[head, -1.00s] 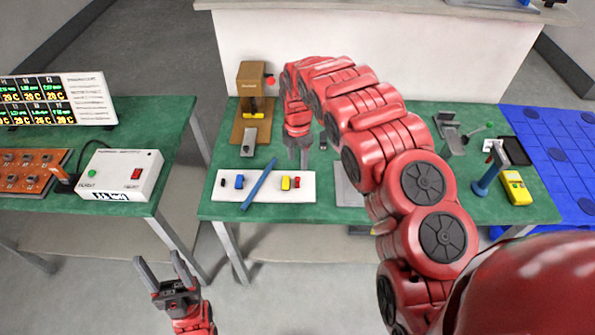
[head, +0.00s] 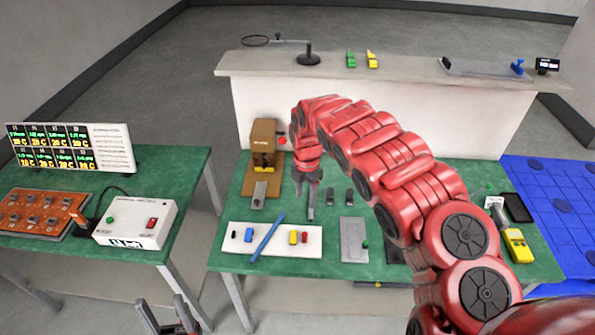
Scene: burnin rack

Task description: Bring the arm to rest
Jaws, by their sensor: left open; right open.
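My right arm reaches in from the lower right over the green workbench (head: 230,205). Its gripper (head: 312,208) points down, open and empty, above the bench between the brown press fixture and two small dark parts. My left gripper (head: 172,318) is at the bottom edge, open and empty, in front of the gap between the two tables.
A brown press fixture (head: 263,135) and a white tray (head: 230,247) with small coloured parts and a blue stick (head: 266,240) are beside the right gripper. A white box (head: 137,225), display board (head: 112,148) and orange board (head: 45,212) stand on the left table.

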